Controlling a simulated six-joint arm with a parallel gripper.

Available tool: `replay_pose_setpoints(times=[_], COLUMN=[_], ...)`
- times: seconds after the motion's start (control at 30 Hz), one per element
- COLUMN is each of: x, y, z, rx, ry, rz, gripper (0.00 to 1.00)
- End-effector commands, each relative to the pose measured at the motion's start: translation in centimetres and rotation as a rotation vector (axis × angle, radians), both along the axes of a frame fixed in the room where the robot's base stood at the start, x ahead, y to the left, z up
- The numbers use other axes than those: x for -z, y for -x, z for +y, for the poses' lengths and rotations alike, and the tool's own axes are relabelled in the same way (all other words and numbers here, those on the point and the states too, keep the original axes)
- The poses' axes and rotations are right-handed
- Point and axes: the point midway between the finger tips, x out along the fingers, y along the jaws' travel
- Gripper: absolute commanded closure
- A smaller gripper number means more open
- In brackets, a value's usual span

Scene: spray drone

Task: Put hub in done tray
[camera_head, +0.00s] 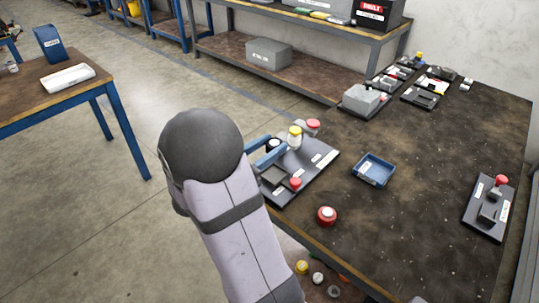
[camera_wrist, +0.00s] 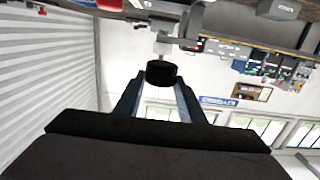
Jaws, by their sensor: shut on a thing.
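My gripper (camera_head: 267,150) shows as two blue fingers behind my arm in the head view, at the left edge of the bench. It is shut on a dark, round hub (camera_wrist: 161,73), seen between the fingertips in the wrist view. In the head view the hub (camera_head: 274,144) shows as a small dark and white piece at the fingers. A small blue tray (camera_head: 361,181) with a white label sits on the bench to the right of the gripper. I cannot read the label. The tray looks empty. My arm hides part of the gripper.
A dark board (camera_head: 319,163) with red-topped and yellow-topped pieces lies beside and under the gripper. Another board (camera_head: 490,208) stands at the right. Several fixtures line the back. The bench around the tray is clear.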

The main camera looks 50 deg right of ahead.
Motion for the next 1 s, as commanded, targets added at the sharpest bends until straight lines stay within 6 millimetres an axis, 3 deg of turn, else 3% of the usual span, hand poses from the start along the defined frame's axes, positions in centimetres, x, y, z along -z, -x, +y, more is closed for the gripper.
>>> replay_pose_setpoints(times=[0.37,0.57,0.67,0.83,1.0], x=[-1.0,-0.9,0.2,3.1,6.5], y=[0.0,1.8,2.9,1.7,-0.9], z=[0.0,0.0,0.1,2.7,7.5], rx=[0.007,0.096,0.158,0.138,0.029], ry=[0.001,0.001,0.000,0.000,0.002], rz=[-0.002,0.001,0.005,0.009,0.008], gripper=[0.93,0.93,0.93,0.93,0.93])
